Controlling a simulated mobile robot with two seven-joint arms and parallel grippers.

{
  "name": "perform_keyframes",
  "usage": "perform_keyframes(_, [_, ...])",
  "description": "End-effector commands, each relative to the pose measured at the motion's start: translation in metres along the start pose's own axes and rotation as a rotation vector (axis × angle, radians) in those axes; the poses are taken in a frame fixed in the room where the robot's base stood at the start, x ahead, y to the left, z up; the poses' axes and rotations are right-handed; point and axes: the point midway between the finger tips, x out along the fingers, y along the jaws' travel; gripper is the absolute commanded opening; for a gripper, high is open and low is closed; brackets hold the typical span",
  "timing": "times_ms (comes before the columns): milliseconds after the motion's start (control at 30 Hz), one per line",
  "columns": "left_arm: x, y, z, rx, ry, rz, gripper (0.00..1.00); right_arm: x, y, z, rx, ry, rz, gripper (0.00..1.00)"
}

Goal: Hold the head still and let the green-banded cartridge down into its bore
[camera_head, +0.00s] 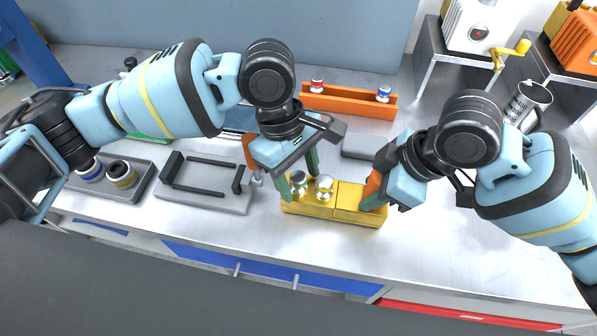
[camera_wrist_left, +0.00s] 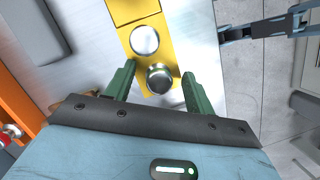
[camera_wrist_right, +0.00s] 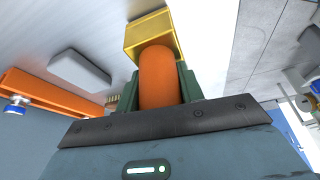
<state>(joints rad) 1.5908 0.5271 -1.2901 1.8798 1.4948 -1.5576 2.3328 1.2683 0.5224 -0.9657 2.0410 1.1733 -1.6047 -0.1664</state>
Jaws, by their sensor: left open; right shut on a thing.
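The yellow head (camera_head: 335,204) lies near the table's front edge, with two silver round pieces on its left part. My left gripper (camera_head: 301,178) is open, its green fingers on either side of the left silver piece (camera_head: 299,183). In the left wrist view this silver piece (camera_wrist_left: 159,78) sits between the fingers (camera_wrist_left: 158,72), with gaps visible. The other silver piece (camera_head: 324,187) stands beside it. No green band shows; their lower parts are hidden. My right gripper (camera_wrist_right: 160,77) is shut on an orange handle (camera_wrist_right: 158,80) at the head's right end.
An orange rack (camera_head: 345,104) stands behind. A grey fixture with handles (camera_head: 205,195) and a grey tray (camera_head: 143,182) holding blue- and yellow-banded cartridges are at left. A grey block (camera_head: 357,147) lies behind the head. Bare tabletop lies in front of the head.

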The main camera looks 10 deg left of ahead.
Motion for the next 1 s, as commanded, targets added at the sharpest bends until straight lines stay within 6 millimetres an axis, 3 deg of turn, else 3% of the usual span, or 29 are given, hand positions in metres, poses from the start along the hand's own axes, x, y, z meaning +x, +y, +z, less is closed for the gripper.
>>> perform_keyframes(167, [-0.016,0.001,0.000,-0.001,0.002,0.004,0.54,-0.001,0.001,-0.001,0.000,0.001,0.004,0.00])
perform_keyframes(633, [-0.102,0.001,0.000,-0.001,0.000,0.004,0.54,-0.001,0.001,-0.001,0.000,0.002,0.004,0.00])
perform_keyframes(800, [-0.117,0.000,0.000,0.000,0.000,0.002,0.54,-0.001,0.001,-0.001,0.000,0.002,0.004,0.00])
perform_keyframes(1000, [-0.120,0.000,0.000,0.000,-0.001,0.001,0.54,-0.001,0.001,-0.001,0.000,0.002,0.004,0.00])
